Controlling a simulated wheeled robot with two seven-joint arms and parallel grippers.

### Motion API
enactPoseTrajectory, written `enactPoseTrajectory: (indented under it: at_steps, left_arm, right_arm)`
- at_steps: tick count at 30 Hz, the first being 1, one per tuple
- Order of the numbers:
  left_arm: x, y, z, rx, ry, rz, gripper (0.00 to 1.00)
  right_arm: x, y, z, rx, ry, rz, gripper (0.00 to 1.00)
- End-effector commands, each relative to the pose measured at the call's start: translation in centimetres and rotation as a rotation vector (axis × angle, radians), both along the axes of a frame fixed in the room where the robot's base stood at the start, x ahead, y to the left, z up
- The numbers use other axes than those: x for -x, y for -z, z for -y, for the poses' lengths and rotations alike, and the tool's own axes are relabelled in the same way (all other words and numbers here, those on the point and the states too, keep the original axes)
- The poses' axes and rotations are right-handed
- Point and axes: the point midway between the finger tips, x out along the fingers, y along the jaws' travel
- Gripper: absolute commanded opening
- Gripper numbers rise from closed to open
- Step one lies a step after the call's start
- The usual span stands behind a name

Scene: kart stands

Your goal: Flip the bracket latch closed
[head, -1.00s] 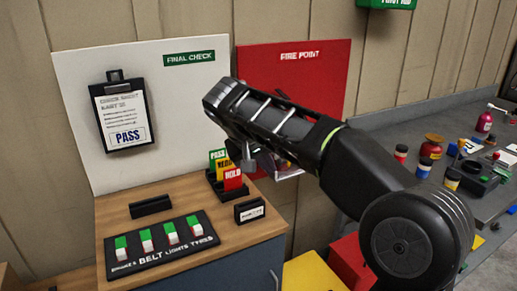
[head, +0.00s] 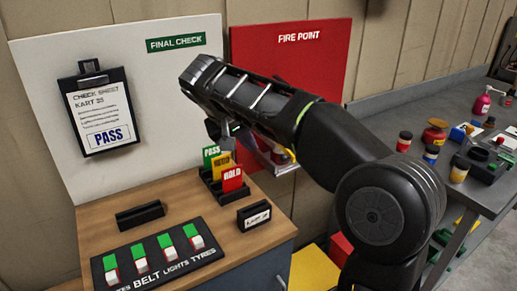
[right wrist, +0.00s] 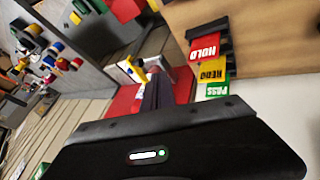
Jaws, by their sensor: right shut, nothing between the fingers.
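Behind my right arm, a pale bracket or tray edge (head: 277,163) with red bits shows low on the red board. The bracket latch is not clear in the head view. In the right wrist view a small yellow piece (right wrist: 136,71) sits by a red and pale shape beyond the fingers; I cannot tell whether it is the latch. My left gripper is out of view.
A wooden-topped cabinet (head: 180,208) carries a holder with PASS, REDO-like and HOLD (head: 232,180) cards, close below my gripper. A switch panel (head: 160,258) lies in front. A grey bench (head: 395,100) with bottles and jars stands at right.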

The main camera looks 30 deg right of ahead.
Motion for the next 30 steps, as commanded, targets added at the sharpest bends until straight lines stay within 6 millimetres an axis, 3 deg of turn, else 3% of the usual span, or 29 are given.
enactPoseTrajectory:
  at_steps: [5, 6, 16, 22, 30]
  left_arm:
    - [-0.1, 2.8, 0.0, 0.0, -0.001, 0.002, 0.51]
    - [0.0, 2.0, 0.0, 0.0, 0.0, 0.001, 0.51]
    - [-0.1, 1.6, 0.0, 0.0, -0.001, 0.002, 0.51]
    - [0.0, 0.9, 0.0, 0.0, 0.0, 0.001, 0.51]
    - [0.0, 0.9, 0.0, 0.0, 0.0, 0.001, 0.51]
  right_arm:
    - [-0.5, 2.5, 1.2, 0.0, 0.003, -0.001, 0.0]
    - [-0.7, 2.4, 1.5, 0.0, 0.002, -0.004, 0.0]
    - [-2.5, 7.8, 5.0, 0.0, 0.002, -0.004, 0.0]
    - [-2.0, 7.7, 7.8, 0.0, 0.002, 0.0, 0.0]
    - [-1.8, 7.8, 8.7, -0.001, 0.0, 0.0, 0.0]
